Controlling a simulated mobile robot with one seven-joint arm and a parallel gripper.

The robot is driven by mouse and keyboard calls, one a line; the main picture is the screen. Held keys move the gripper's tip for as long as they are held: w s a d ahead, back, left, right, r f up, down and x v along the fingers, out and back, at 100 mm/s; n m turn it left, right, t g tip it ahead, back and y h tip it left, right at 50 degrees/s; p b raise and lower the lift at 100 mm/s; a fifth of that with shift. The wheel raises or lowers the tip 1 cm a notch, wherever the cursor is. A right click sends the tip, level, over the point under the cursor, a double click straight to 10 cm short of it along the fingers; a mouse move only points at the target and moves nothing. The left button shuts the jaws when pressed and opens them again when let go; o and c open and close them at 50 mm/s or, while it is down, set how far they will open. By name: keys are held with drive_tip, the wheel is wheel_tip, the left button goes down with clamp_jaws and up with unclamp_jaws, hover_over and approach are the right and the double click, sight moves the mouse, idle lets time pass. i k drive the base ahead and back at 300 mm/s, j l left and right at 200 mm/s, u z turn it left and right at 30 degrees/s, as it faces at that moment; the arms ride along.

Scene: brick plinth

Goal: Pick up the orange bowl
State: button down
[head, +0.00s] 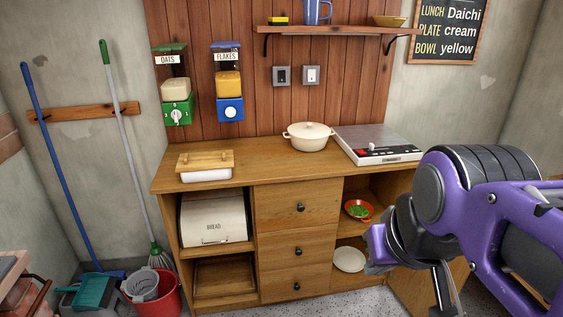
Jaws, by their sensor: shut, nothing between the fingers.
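The orange bowl (350,214) sits on the upper shelf of the open compartment at the right of the wooden cabinet. Something green and leafy lies in it. My arm comes in from the right, in front of the cabinet's right end. My gripper (446,292) points down at the bottom of the view, right of the bowl and apart from it. It is shut and empty; its tips run close to the picture's lower edge.
A cream plate (348,260) lies in the compartment below the bowl. A cream pot (308,137), a hob (377,146) and a lidded white box (206,174) stand on the cabinet top (262,160). A red bucket (165,297) and brooms stand left. Speckled floor shows in front.

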sight(359, 209)
drive_tip(key=k+j+z, duration=0.1)
drive_tip(key=j, duration=0.3)
drive_tip(key=k+j+z, duration=0.1)
drive_tip(key=k+j, duration=0.15)
drive_tip(key=j, duration=0.15)
drive_tip(key=i+l+z, duration=0.25)
drive_tip(key=i, duration=0.25)
drive_tip(key=i+l+z, duration=0.25)
drive_tip(key=i, duration=0.25)
drive_tip(key=i+z, duration=0.25)
drive_tip(key=i, duration=0.25)
